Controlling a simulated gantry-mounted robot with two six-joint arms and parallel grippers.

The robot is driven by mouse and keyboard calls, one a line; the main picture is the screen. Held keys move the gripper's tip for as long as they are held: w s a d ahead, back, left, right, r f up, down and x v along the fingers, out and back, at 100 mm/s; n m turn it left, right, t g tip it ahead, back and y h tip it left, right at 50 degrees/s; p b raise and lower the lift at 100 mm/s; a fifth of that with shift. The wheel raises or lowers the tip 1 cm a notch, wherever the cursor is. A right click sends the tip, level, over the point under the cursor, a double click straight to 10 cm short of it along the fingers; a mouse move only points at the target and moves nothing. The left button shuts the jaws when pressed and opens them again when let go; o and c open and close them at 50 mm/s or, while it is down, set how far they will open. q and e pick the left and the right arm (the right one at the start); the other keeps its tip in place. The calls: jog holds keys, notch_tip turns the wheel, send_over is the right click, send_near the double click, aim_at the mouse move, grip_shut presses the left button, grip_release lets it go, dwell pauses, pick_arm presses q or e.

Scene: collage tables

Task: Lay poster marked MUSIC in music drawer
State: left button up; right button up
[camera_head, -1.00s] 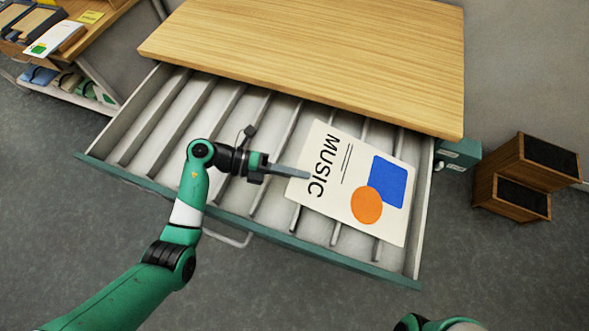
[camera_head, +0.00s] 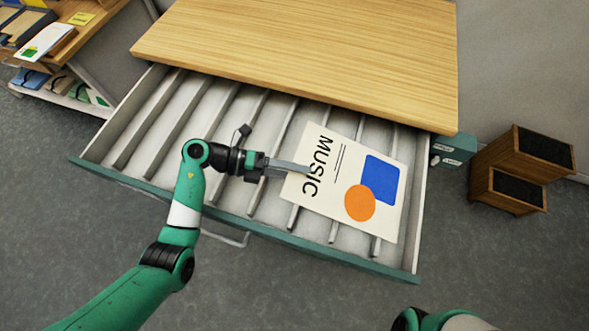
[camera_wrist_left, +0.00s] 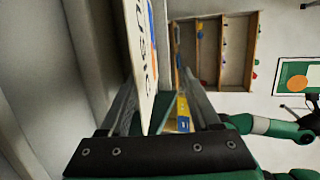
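The white poster marked MUSIC (camera_head: 345,208), with a blue square and an orange circle, lies over the ribbed floor of the open drawer (camera_head: 215,125), toward its right side. Whether it rests flat on the ribs everywhere is hard to tell. My left gripper (camera_head: 303,169) is at the poster's left edge, by the lettering. In the left wrist view the poster (camera_wrist_left: 143,60) passes between the two fingers, which stand apart, with a gap toward the right finger. My right gripper is out of view; only a bit of that arm shows at the bottom.
The wooden cabinet top (camera_head: 300,55) overhangs the drawer's back. Wooden boxes with dark tops (camera_head: 520,170) stand on the floor at right. A shelf table with books (camera_head: 60,45) is at upper left. The drawer's left part is empty.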

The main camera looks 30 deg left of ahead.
pick_arm(q)
jog(key=s+a+r+p, duration=0.1)
jog(key=a+r+p, duration=0.4)
jog(key=a+r, duration=0.3)
jog(key=v, duration=0.3)
jog(key=shift+a+f, duration=0.25)
jog(key=shift+a, duration=0.1)
jog(key=shift+w+d, duration=0.1)
jog(key=shift+w, duration=0.1)
dwell(0.7)
